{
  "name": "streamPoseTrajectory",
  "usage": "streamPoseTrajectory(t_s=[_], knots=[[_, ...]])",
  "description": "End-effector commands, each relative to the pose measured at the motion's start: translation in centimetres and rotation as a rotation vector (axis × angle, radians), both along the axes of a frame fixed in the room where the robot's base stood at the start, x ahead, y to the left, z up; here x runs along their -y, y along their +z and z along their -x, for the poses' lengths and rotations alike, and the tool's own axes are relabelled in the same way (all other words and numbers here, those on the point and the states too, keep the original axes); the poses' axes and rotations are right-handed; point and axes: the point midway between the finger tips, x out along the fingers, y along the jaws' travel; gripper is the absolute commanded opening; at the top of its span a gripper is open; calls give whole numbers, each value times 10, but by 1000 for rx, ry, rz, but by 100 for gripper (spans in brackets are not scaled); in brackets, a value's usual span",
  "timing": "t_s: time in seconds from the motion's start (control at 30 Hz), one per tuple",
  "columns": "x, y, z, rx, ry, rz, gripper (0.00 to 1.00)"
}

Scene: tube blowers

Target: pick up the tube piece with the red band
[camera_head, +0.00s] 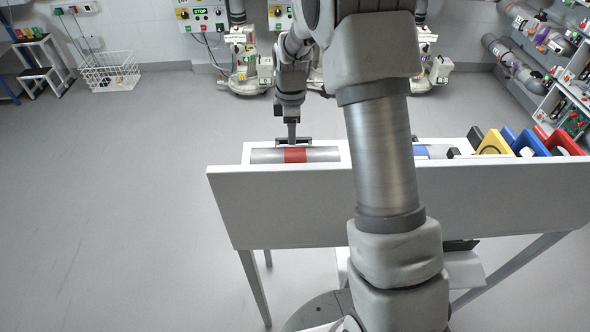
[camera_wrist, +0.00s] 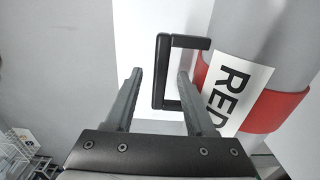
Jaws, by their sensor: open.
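The tube piece with the red band (camera_head: 295,156) lies on its side at the left end of the white table; it is a grey cylinder. In the wrist view the tube (camera_wrist: 250,28) is at the right, with a white label reading "RED" over its red band. A black bracket-shaped handle (camera_wrist: 161,72) stands out from it. My gripper (camera_head: 292,139) is just above the tube, pointing down. In the wrist view its two fingers (camera_wrist: 160,74) are apart, with the handle between their tips. I cannot tell whether they touch it.
The white table (camera_head: 400,198) has a raised front panel. My arm hides its middle. A blue-banded piece (camera_head: 421,152) and yellow (camera_head: 494,143), blue and red holders stand to the right. A white wire basket (camera_head: 109,72) stands at the back left. The floor at left is clear.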

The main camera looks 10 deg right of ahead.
Motion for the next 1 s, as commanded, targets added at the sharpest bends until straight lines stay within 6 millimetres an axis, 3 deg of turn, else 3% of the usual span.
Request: streamPoseTrajectory(t_s=[0.1,0.37,0.67,1.0], knots=[[1,-13,0,0,0,1,55],[1,-14,0,2,0,0,55],[1,-14,0,2,0,0,3],[1,-14,0,2,0,0,0]])
